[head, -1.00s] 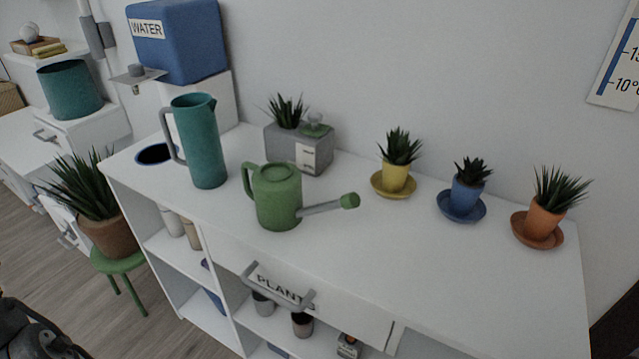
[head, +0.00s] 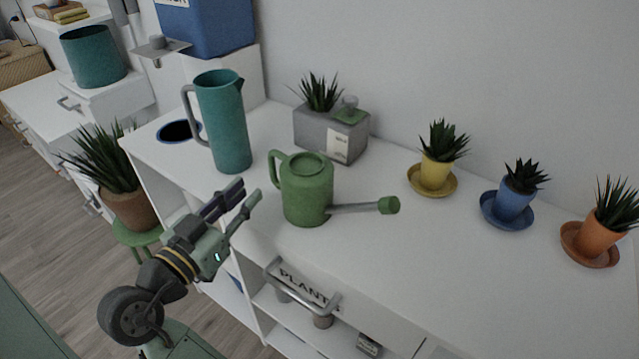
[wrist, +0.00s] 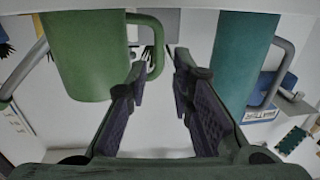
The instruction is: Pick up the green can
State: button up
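The green can (head: 306,190) is a watering can with a side handle on its left and a grey spout ending in a green head on its right. It stands upright on the white desk top. My gripper (head: 240,196) is in front and left of the can, apart from it, fingers pointing toward the desk. In the wrist view the green can (wrist: 90,55) is at upper left, its handle near the middle. My gripper (wrist: 157,80) is open there, with nothing between the fingers.
A teal pitcher (head: 223,125) stands just left of the can. A grey planter (head: 330,133) is behind it. Yellow (head: 436,172), blue (head: 514,203) and orange (head: 599,236) pots on saucers stand to the right. A drawer handle (head: 302,292) sticks out below. The front right desk top is clear.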

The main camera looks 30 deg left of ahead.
aim_at(270, 169)
jog(key=w+p, duration=0.2)
jog(key=w, duration=0.7)
jog(key=shift+a+r, duration=0.1)
jog(key=shift+r, duration=0.05)
jog(key=shift+c, duration=0.2)
grip_shut()
